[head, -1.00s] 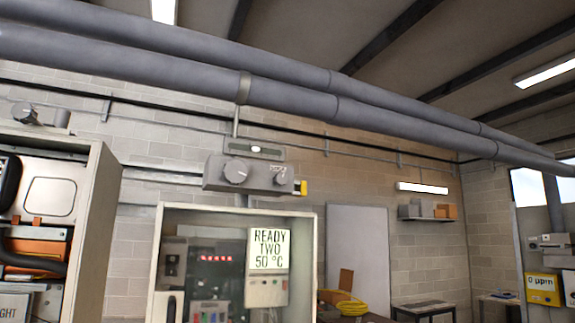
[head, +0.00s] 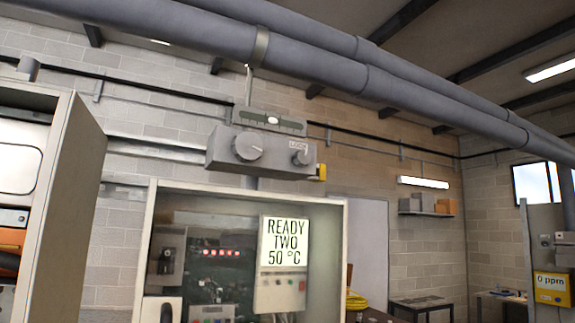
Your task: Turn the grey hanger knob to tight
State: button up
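A grey box (head: 222,158) hangs below the large grey pipes, under a thin rod from a pipe clamp (head: 261,45). Its front carries a large round grey knob (head: 248,146) on the left and a smaller grey knob (head: 300,155) on the right. Small lettering above the smaller knob is too blurred to read surely. I cannot tell from this distance which knob is the hanger knob or how tight it stands. A green-grey strip (head: 272,121) with a pale round spot sits on top of the box. My gripper is not in view.
An open cabinet (head: 150,220) with a sign (head: 284,241) reading "READY TWO 50 °C" stands below the box. Another open cabinet (head: 75,165) stands close at the left. Large grey pipes (head: 310,60) cross overhead. Tables and a shelf (head: 425,213) are farther back right.

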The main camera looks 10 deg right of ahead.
aim_at(301, 158)
jog(key=z, duration=0.45)
jog(key=i, duration=1.2)
jog(key=z, duration=0.85)
